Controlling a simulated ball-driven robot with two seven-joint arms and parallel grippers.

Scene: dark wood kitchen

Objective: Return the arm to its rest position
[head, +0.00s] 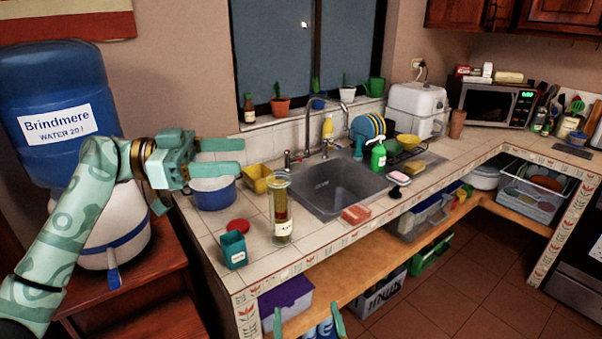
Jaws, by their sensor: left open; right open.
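My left arm (75,215), teal and patterned, comes in from the left and is raised beside the blue water bottle (55,95). My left gripper (240,157) points right, open and empty, above the blue pot (213,195) at the counter's left end. I cannot tell whether its lower finger touches the pot. My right gripper (308,321) shows only as two spread teal fingertips at the bottom edge, in front of the lower shelf. It is open, with nothing visibly gripped. The rest of my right arm is out of view.
The sink (335,185) is further right. The floor (470,290) at right is clear.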

